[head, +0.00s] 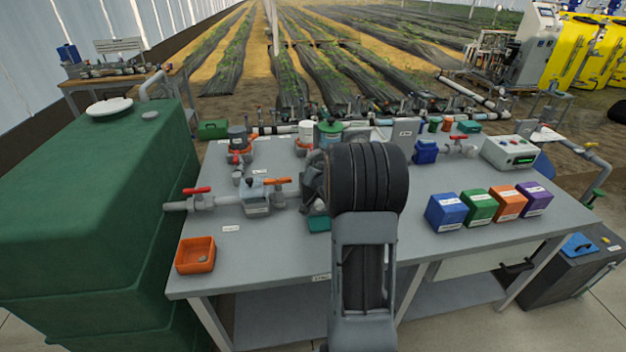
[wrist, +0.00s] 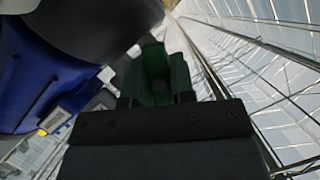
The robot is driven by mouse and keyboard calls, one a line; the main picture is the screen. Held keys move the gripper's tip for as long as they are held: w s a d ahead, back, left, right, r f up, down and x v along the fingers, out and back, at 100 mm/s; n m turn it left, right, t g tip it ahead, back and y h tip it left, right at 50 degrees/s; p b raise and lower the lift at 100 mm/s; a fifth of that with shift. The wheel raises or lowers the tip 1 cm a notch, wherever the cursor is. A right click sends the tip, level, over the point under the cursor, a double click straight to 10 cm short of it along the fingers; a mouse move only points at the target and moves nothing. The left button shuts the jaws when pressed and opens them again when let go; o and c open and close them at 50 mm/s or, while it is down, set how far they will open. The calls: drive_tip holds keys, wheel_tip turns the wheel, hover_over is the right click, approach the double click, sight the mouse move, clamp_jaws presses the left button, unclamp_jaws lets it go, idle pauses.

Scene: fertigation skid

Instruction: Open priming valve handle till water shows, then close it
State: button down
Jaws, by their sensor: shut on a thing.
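In the wrist view my gripper (wrist: 157,98) is shut on a dark green handle (wrist: 155,68), which stands up between the fingers. I take this as the priming valve handle, but no label on it can be read. In the head view my gripper (head: 314,180) is over the middle of the bench, largely hidden behind my own arm. The valve it holds is hidden there, and so is its angle. I see no flowing water in either view.
The grey bench (head: 250,262) carries a pipe with a red handle (head: 197,191) and an orange handle (head: 277,181) left of my gripper. An orange tray (head: 196,256) sits front left. Coloured boxes (head: 447,212) stand right. A green tank (head: 90,210) borders the left.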

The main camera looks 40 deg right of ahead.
drive_tip(key=n+b, duration=0.1)
drive_tip(key=b, duration=0.2)
drive_tip(key=n+g+h+b, duration=0.1)
drive_tip(key=b, duration=0.2)
drive_tip(key=shift+f+n, duration=0.3)
drive_tip(key=shift+f, duration=0.1)
drive_tip(key=n+h+b, duration=0.1)
drive_tip(key=b, duration=0.3)
drive_tip(key=shift+r, duration=0.2)
drive_tip(key=shift+r+g+b, duration=0.2)
drive_tip(key=shift+g+b, duration=0.1)
drive_tip(key=shift+b, duration=0.1)
drive_tip(key=c, duration=1)
unclamp_jaws()
drive_tip(key=shift+c, duration=0.2)
